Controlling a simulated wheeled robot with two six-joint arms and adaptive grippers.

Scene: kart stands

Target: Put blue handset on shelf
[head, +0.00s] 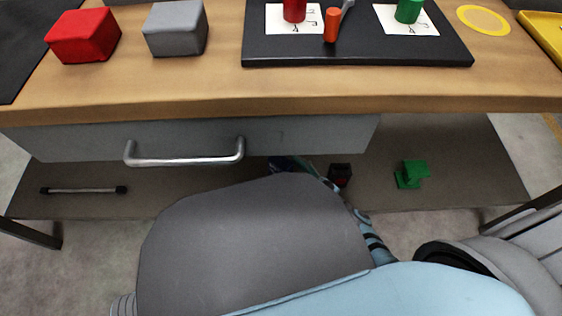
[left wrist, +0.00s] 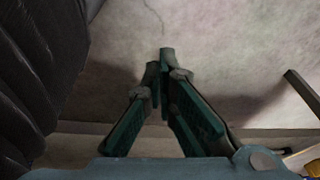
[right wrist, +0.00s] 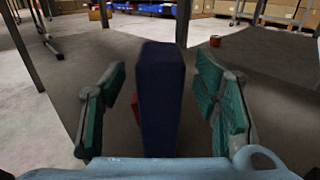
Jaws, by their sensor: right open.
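The blue handset (right wrist: 162,100) stands upright between the fingers of my right gripper (right wrist: 162,72) in the right wrist view. That gripper is open, with a gap on either side of the handset. In the head view my grey arm link covers most of this spot, and I cannot make out the handset there. The lower shelf (head: 455,165) shows under the table. My left gripper (left wrist: 160,60) has its fingertips together with nothing between them, over bare floor.
On the lower shelf are a green block (head: 411,173), a dark red-and-black object (head: 340,175) and a dark bar (head: 84,190). A drawer with a handle (head: 185,156) hangs above. The tabletop holds a red box (head: 83,36), a grey box (head: 175,28) and a black tray (head: 360,52).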

